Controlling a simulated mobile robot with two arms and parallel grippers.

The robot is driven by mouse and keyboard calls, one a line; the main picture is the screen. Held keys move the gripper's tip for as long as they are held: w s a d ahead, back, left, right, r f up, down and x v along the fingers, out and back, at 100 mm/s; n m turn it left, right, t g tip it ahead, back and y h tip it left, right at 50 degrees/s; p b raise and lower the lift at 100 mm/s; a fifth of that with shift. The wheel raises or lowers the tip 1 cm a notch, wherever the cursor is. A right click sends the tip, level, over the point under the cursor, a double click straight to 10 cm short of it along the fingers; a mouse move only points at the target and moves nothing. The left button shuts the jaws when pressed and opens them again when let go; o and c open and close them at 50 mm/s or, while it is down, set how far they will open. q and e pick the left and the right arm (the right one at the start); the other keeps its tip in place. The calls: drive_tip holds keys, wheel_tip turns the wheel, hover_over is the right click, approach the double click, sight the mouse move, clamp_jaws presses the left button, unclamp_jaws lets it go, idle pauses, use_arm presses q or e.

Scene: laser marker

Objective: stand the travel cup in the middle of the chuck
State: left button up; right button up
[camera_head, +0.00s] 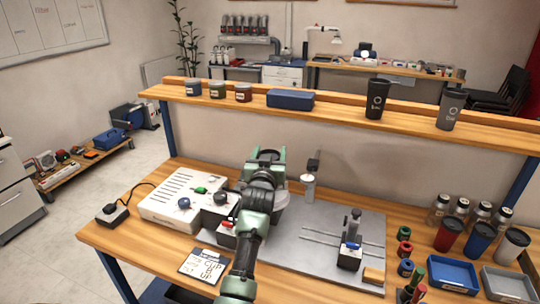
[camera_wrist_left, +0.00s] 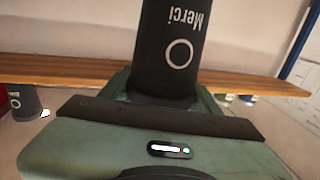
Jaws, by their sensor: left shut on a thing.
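My left gripper (camera_head: 265,160) is over the middle of the workbench, with its arm coming up from the front. In the left wrist view it is shut on a black travel cup (camera_wrist_left: 168,45) marked "Merci" with a white ring. In the head view my gripper and arm hide this cup. A light grey rounded part (camera_head: 291,214), probably the chuck, shows just right of my arm and is mostly hidden by it. I cannot tell the gap between the cup and the chuck. My right gripper is not in view.
A white box with knobs (camera_head: 176,206) stands left of my arm. A post with a dark top (camera_head: 309,188) and a small fixture (camera_head: 350,250) stand at the right. The shelf (camera_head: 340,112) behind holds jars, a blue box and two cups. More cups and trays fill the bench's right end.

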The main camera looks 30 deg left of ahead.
use_arm(q)
drive_tip(key=shift+f, duration=0.5)
drive_tip(key=o, duration=0.8)
drive_tip(key=shift+f, duration=0.15)
drive_tip(key=shift+r, duration=0.2)
drive_tip(key=shift+s+d+f, duration=0.15)
drive_tip(key=shift+s, duration=0.15)
drive_tip(key=b+v, duration=0.2)
drive_tip(key=v, duration=0.9)
drive_tip(key=shift+s+d, duration=0.1)
drive_tip(key=shift+s, duration=0.05)
